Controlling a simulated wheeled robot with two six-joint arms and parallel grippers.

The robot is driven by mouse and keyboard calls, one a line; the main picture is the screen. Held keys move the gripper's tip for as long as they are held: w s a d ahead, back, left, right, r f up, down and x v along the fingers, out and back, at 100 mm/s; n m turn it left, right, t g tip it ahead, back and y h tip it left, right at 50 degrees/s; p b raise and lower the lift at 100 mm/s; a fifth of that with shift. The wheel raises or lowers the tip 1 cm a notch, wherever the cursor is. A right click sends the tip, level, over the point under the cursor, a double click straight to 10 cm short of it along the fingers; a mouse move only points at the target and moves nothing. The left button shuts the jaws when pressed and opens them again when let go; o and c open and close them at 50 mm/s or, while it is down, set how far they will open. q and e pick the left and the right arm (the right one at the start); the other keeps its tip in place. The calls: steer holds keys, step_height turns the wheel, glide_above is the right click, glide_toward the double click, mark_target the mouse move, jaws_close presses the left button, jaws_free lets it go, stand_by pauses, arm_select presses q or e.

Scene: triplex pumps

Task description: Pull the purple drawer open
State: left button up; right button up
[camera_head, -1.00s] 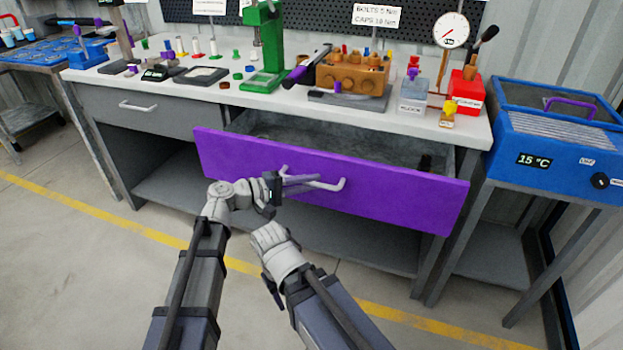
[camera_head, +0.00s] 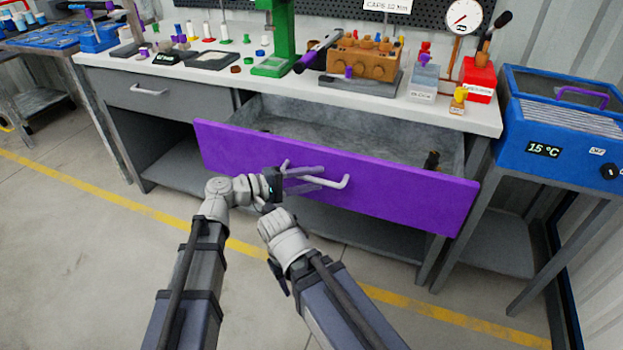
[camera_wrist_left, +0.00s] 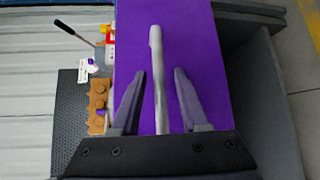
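The purple drawer (camera_head: 400,196) stands out from the bench, its grey inside (camera_head: 340,130) showing from above. Its light grey bar handle (camera_head: 335,183) is on the middle of the front. My left gripper (camera_head: 303,177) is at the handle's left part in the head view. In the left wrist view, its two fingers (camera_wrist_left: 158,88) stand apart with the handle bar (camera_wrist_left: 156,45) between them and a gap on each side. The purple front (camera_wrist_left: 205,45) lies behind them. My right arm is in the head view, but I cannot make out its gripper's fingers.
The bench top (camera_head: 200,75) carries a green press (camera_head: 282,40), an orange pump block (camera_head: 362,58) and small parts. A blue bath (camera_head: 560,125) stands at the right. A closed grey drawer (camera_head: 160,97) is at the left. The floor in front is clear.

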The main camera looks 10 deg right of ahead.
arm_select(q)
steer(key=p+v, duration=0.1)
steer(key=v, duration=0.6)
steer(key=shift+a, duration=0.4)
steer(key=shift+s, duration=0.1)
